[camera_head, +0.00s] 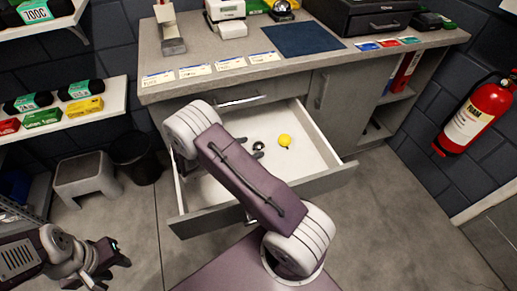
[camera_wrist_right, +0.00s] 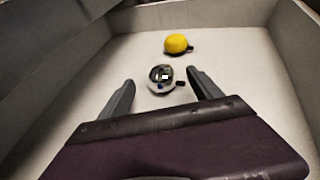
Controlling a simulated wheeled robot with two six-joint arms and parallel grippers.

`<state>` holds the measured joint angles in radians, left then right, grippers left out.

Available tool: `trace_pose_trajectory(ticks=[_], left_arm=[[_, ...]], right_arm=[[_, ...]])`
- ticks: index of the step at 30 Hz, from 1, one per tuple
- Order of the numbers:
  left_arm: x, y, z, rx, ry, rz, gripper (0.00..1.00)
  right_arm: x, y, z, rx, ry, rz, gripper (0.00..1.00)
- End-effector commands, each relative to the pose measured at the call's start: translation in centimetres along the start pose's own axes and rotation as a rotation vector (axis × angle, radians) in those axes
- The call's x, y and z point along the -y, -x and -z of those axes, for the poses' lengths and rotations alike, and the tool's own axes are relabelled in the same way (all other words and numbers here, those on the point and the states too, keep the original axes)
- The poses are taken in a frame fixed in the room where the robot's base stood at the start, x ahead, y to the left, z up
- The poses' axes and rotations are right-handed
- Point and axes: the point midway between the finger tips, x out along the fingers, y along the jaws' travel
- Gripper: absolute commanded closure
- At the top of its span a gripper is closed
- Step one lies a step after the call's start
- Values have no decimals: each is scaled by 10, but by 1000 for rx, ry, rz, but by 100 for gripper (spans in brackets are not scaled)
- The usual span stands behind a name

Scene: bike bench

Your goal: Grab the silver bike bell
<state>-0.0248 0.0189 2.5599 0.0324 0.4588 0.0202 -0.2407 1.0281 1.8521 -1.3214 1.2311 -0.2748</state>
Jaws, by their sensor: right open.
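The silver bike bell (camera_head: 258,146) lies on the floor of the open drawer (camera_head: 330,180). In the right wrist view the bell (camera_wrist_right: 160,79) is a shiny dome with a small dark clamp at its right side. My right gripper (camera_wrist_right: 160,76) is open, with one finger on each side of the bell and visible gaps between. In the head view, my right arm hides much of the drawer and most of that gripper. My left gripper (camera_head: 108,262) is low at the left, away from the drawer; its jaw opening is unclear.
A yellow bell (camera_head: 284,141) lies just beyond the silver one, also in the right wrist view (camera_wrist_right: 176,43). Drawer walls surround both. The counter (camera_head: 430,38) overhangs the drawer's back. A stool (camera_head: 85,178) and bin (camera_head: 135,155) stand left; a fire extinguisher (camera_head: 478,112) hangs right.

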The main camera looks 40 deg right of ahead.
Motion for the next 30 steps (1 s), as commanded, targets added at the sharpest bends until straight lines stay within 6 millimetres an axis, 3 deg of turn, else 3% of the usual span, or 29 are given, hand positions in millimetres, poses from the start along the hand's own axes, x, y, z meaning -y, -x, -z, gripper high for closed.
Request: trace_pose_trajectory(ticks=[4,12,13,20,30], left_arm=[[0,-9,-1,0,0,0,64],[0,-9,-1,0,0,0,64],[0,-9,-1,0,0,0,64],[0,-9,-1,0,0,0,64],[0,-5,-1,0,0,0,64]], right_arm=[[3,-26,2,-1,-1,3,26],[2,-32,0,-1,0,0,26],[2,-32,0,-1,0,0,29],[2,-32,0,-1,0,0,92],[2,-28,-7,-1,-2,-1,93]])
